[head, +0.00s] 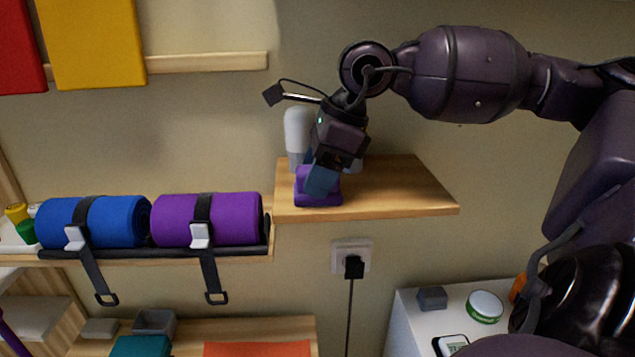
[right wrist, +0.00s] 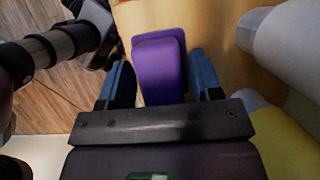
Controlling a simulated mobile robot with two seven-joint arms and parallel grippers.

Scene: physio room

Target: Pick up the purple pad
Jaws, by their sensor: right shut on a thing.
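The purple pad (head: 318,199) is a small block on the wooden wall shelf, near its left front edge. My right gripper (head: 322,180) points down over it with blue fingers and hides part of its top. In the right wrist view the pad (right wrist: 160,68) lies between the two blue fingers of my right gripper (right wrist: 161,82), which is shut on it. The pad is at shelf level; I cannot tell whether it touches the wood. My left gripper is not in view.
A white bottle (head: 297,135) stands close behind the gripper on the wooden shelf (head: 408,185); the shelf's right part is clear. Blue (head: 95,222) and purple (head: 207,218) rolls with black straps lie on a rack to the left. A plugged socket (head: 351,256) is below.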

